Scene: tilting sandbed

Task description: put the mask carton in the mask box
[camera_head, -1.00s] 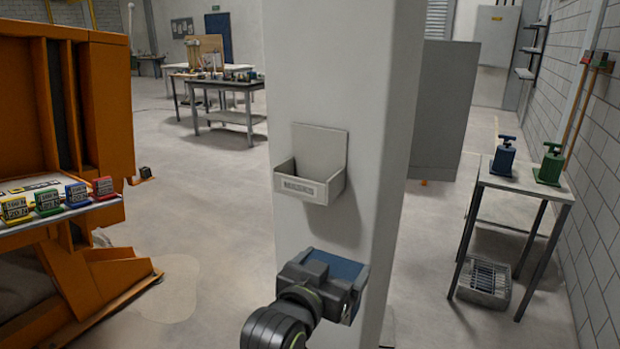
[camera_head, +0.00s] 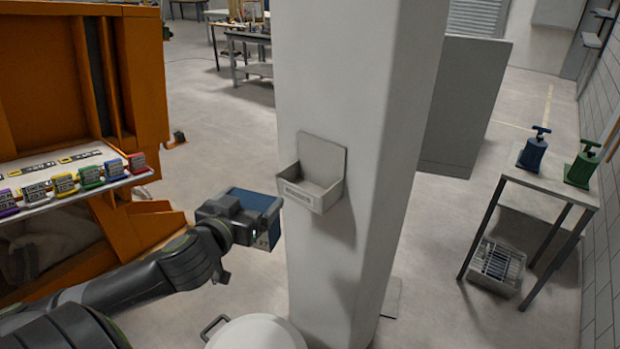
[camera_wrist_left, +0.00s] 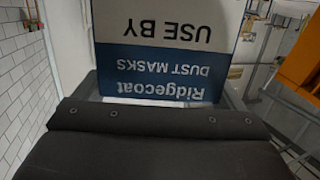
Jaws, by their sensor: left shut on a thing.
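The mask carton is a blue and white box (camera_head: 258,203) marked "DUST MASKS"; its label also shows upside down in the left wrist view (camera_wrist_left: 165,68). My left gripper (camera_head: 244,213) is shut on it and holds it in the air, left of and a little below the mask box. The mask box (camera_head: 309,192) is a small open-topped grey holder with a tall back plate, fixed to the pillar. The carton and the mask box appear apart. The inside of the mask box shows only in part. My right gripper is not in view.
The white pillar (camera_head: 345,90) stands mid-view behind the mask box. An orange machine (camera_head: 140,90) with a shelf of several coloured blocks (camera_head: 90,175) is at left. A table (camera_head: 550,180) with blue and green clamps stands at right. A white round lid (camera_head: 255,333) is below.

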